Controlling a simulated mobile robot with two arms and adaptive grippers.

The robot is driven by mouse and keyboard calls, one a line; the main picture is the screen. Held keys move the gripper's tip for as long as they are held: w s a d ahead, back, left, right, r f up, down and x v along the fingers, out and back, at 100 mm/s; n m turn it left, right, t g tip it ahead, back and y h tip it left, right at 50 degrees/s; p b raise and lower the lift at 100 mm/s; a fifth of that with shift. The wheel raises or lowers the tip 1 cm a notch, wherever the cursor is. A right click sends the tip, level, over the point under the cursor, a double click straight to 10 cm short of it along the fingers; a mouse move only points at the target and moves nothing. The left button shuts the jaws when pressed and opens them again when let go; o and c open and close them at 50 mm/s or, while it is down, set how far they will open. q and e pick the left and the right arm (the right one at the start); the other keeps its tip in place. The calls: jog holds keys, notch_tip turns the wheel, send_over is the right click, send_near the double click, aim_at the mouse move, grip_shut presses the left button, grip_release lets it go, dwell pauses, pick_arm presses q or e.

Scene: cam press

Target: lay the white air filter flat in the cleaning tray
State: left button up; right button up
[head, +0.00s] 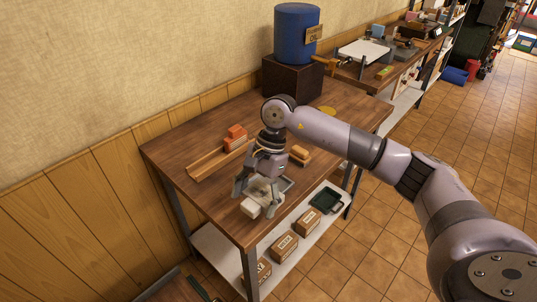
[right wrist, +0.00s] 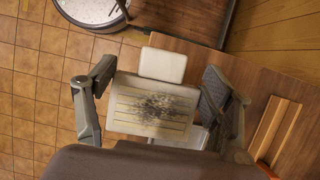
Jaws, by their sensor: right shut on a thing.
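The white air filter (right wrist: 150,108) is a pale ribbed panel with a dark smudge in its middle. In the right wrist view it sits between both fingers of my right gripper (right wrist: 155,105). In the head view my right gripper (head: 258,190) is over the front part of the workbench, shut on the filter. The grey cleaning tray (head: 286,185) is below and beside the gripper, partly covered by it. A corner of the tray shows past the filter in the wrist view (right wrist: 192,137). Whether the filter touches the tray is unclear. My left gripper is out of view.
A plain white block (head: 250,208) lies by the gripper near the bench's front edge. A wooden rail (head: 215,162) with an orange block (head: 236,134) lies behind. A blue drum (head: 296,35) stands on a dark box. Bare bench top (head: 185,150) lies at the left.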

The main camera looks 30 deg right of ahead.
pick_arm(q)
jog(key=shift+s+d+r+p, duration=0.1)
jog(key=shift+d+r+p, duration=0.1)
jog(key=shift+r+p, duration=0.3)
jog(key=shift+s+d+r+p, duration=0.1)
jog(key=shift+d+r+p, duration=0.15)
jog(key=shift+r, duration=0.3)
pick_arm(e)
jog(key=w+d+f+m+t+h, duration=0.1)
jog(key=w+d+m+t, duration=0.2)
jog(key=m, duration=0.6)
jog(key=w+d+m+t+h, duration=0.1)
jog(key=w+d+m+t, duration=0.2)
jog(key=w+d+m, duration=0.3)
jog(key=w+m, duration=0.3)
jog(key=w, duration=0.1)
jog(key=shift+d+f+m+h, duration=0.3)
jog(key=shift+d+f+h, duration=0.1)
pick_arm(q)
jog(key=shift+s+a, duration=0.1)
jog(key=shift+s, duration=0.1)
pick_arm(e)
jog(key=shift+w, duration=0.1)
